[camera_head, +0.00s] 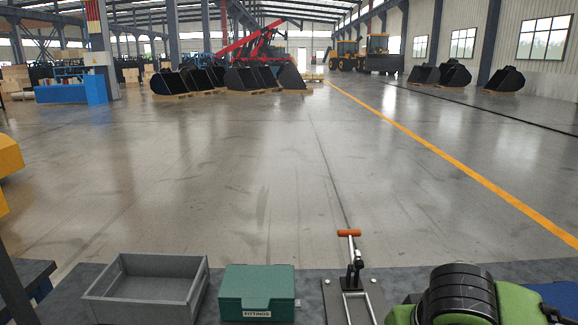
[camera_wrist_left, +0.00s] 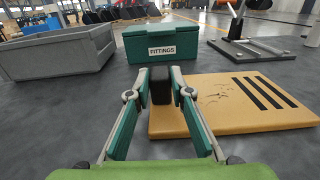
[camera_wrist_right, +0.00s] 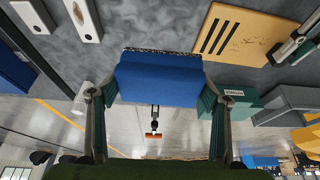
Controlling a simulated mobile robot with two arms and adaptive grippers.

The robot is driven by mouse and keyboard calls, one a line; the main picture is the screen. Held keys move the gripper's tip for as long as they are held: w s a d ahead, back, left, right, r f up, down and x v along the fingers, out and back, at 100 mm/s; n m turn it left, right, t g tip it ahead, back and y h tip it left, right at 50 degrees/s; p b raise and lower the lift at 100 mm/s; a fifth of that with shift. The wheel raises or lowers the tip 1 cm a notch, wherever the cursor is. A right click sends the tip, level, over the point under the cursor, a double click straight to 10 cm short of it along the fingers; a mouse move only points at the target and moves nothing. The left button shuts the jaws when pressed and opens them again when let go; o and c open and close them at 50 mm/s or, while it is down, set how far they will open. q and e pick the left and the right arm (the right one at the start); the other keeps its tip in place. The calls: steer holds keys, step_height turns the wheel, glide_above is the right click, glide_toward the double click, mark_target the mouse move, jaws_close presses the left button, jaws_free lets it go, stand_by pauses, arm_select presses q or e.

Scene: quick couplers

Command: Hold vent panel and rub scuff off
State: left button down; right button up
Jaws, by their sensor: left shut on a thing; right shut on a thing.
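The vent panel (camera_wrist_left: 200,118) is a flat yellow-orange plate with three dark slots, lying on the grey bench. A scuff of thin dark marks (camera_wrist_left: 232,92) shows beside the slots. The panel also shows in the right wrist view (camera_wrist_right: 218,14). My right gripper (camera_wrist_right: 155,92) is shut on a blue block (camera_wrist_right: 155,80) with a speckled grey face. The block is apart from the panel. The head view shows neither panel nor block.
A grey open bin (camera_head: 145,287) and a green FITTINGS box (camera_head: 257,285) stand on the bench. Right of them is a toggle clamp (camera_head: 352,280) with an orange handle.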

steer(key=shift+r, duration=0.1)
stand_by(0.6)
steer(key=w+a+f+n+g+y, duration=0.1)
steer(key=w+a+f+n, duration=0.1)
steer(key=a+n, duration=0.4)
steer(key=w+a+f+n+g+y, duration=0.1)
steer(key=a+f+n, duration=0.3)
steer(key=a, duration=1.1)
steer(key=w+n, duration=0.1)
steer(key=n, duration=0.2)
steer(key=shift+n+g+y, duration=0.3)
steer(key=shift+y, duration=0.1)
steer(key=shift+f, duration=0.15)
steer(key=shift+f, duration=2.45)
